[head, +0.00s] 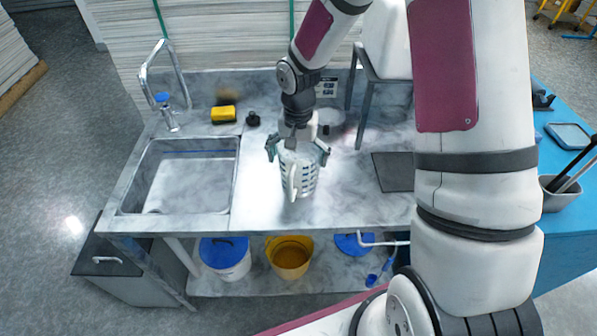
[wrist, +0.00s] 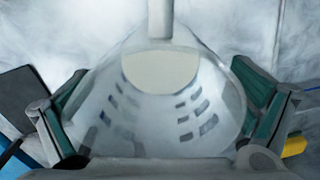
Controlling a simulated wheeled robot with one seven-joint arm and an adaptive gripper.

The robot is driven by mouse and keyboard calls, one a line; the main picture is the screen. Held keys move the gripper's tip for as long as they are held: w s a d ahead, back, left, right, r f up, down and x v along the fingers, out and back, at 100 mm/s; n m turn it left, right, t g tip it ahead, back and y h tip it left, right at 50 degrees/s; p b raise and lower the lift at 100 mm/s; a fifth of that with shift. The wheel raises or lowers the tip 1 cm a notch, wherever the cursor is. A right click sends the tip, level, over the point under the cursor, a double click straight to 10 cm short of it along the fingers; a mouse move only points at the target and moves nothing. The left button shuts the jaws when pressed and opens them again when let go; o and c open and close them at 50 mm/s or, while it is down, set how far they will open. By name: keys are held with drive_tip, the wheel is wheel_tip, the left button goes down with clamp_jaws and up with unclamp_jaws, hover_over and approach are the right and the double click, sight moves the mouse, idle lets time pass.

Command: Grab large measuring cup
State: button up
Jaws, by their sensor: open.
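The large measuring cup (head: 299,175) is clear with dark graduation marks and a pale handle. It stands on the marble-look counter (head: 262,200) right of the sink. My gripper (head: 298,150) is over it from above, open, with one finger on each side of the cup's upper part. In the wrist view the measuring cup (wrist: 160,105) fills the middle between the green-padded fingers of my gripper (wrist: 160,108). Gaps show beside the cup there, though I cannot tell whether either finger touches it. The handle points away at the top of the wrist view.
The sink (head: 185,180) is at the left, with a tap (head: 165,85) behind it. A yellow sponge (head: 223,114) and a small black object (head: 253,119) lie at the back. A dark flat panel (head: 393,171) is to the right. Buckets (head: 290,257) stand on the shelf below.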

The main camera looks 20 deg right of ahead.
drive_tip(key=shift+c, duration=0.2)
drive_tip(key=c, duration=1.8)
drive_tip(key=shift+r, duration=0.15)
